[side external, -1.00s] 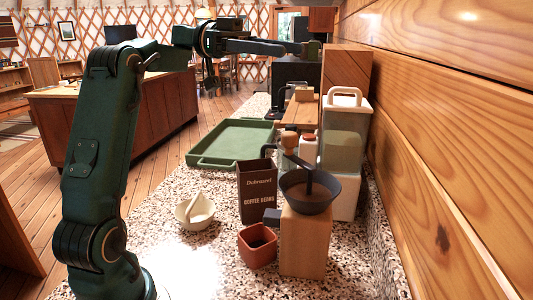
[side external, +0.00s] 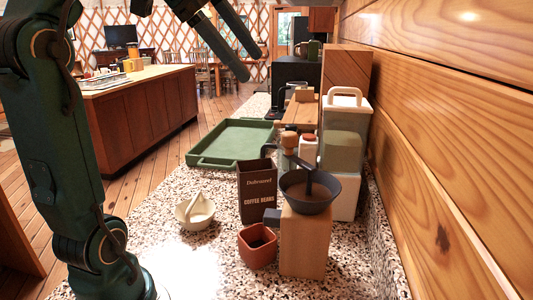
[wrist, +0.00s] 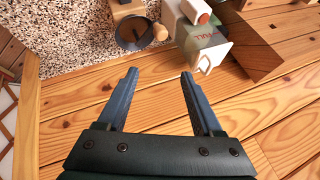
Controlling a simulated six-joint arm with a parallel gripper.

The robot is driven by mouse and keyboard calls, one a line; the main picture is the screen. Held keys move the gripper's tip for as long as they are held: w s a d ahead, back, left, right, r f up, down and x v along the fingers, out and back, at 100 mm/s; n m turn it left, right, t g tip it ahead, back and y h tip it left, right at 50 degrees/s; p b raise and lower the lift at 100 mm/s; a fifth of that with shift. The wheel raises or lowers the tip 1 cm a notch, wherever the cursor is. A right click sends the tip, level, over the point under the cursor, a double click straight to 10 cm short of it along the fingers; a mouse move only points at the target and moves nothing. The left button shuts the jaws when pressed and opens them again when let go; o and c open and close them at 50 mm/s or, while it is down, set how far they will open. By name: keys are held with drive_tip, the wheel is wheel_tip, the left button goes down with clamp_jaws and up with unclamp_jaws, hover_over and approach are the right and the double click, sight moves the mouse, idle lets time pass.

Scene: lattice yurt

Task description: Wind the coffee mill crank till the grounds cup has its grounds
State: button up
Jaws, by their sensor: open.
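The coffee mill has a pale wooden body (side external: 305,247) and a dark bowl-shaped hopper (side external: 322,203). Its dark crank rises from the hopper, with a wooden knob (side external: 289,139) up and to the left. In the wrist view the hopper (wrist: 130,40) and knob (wrist: 160,32) show at the top, beyond my fingers. A terracotta cup (side external: 257,254), apparently the grounds cup, stands left of the mill body, below a dark spout. Its inside is dark; I cannot tell whether it holds grounds. My gripper (side external: 246,59) is open and empty, high above the counter and apart from the mill.
A dark coffee beans box (side external: 258,192) stands behind the cup. A white bowl (side external: 195,219) with a scoop sits left. A green tray (side external: 235,142) lies farther back. A lidded canister (side external: 343,150) and other containers crowd behind the mill, near the wooden wall (side external: 450,150) at right.

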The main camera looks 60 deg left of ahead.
drive_tip(key=shift+s, duration=0.1)
drive_tip(key=c, duration=0.7)
drive_tip(key=shift+s+a+f+n, duration=0.1)
drive_tip(key=shift+s+f+n, duration=0.1)
drive_tip(key=shift+n, duration=0.5)
clamp_jaws()
drive_tip(key=w+f+n+g, duration=0.3)
drive_tip(key=w+f+n, duration=0.3)
drive_tip(key=f, duration=0.6)
drive_tip(key=shift+a+f+y, duration=0.2)
drive_tip(key=shift+f+y, duration=0.1)
drive_tip(key=shift+f, duration=0.1)
drive_tip(key=shift+w+a+m, duration=0.25)
drive_tip(key=shift+w+m, duration=0.25)
drive_tip(key=shift+m, duration=0.1)
